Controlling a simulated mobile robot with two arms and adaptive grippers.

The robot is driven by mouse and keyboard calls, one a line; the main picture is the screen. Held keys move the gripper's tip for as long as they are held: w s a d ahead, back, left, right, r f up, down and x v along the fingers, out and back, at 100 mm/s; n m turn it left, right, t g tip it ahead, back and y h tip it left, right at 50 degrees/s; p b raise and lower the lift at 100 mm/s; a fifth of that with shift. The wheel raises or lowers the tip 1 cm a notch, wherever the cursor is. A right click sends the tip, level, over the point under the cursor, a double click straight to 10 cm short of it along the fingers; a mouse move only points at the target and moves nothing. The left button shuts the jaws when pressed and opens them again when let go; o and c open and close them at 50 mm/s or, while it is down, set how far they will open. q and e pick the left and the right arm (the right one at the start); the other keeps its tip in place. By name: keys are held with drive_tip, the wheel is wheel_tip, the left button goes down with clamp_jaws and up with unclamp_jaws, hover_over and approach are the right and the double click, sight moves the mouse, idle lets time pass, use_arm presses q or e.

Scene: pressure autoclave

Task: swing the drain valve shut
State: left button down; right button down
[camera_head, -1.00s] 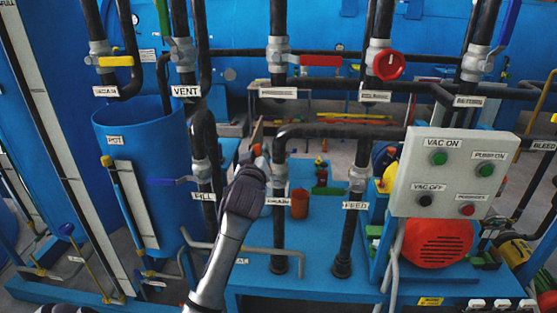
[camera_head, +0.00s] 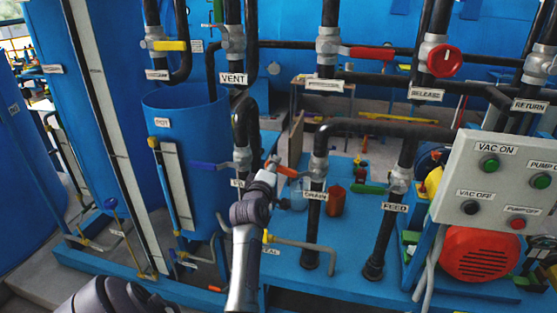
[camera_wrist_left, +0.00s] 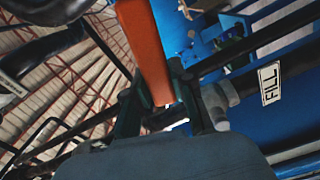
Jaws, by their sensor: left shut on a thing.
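The drain valve (camera_head: 318,166) sits on a black pipe above the DRAIN label (camera_head: 314,195). Its orange-red lever (camera_head: 286,171) points left from the valve, roughly level. My left gripper (camera_head: 271,168) is at the lever's left end, its fingers small and partly hidden by the wrist. In the left wrist view, the orange lever (camera_wrist_left: 146,50) runs down between the two dark fingers (camera_wrist_left: 163,112), which are shut on it. My right gripper is not in view.
The blue FILL lever (camera_head: 210,166) lies close to the left of my gripper. The FEED valve (camera_head: 400,180) with its green lever stands to the right. The control box (camera_head: 500,185) is further right. The blue pot (camera_head: 187,130) is at the left.

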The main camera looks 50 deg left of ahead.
use_arm(q)
drive_tip(key=shift+s+a+f+n, duration=0.1)
drive_tip(key=shift+a+f+n, duration=0.05)
drive_tip(key=shift+f+n, duration=1.6)
drive_tip(key=shift+f, duration=0.2)
drive_tip(key=c, duration=1)
unclamp_jaws()
drive_tip(key=shift+o, duration=0.2)
drive_tip(key=shift+r, duration=0.1)
drive_tip(key=v, duration=0.7)
drive_tip(key=shift+s, duration=0.25)
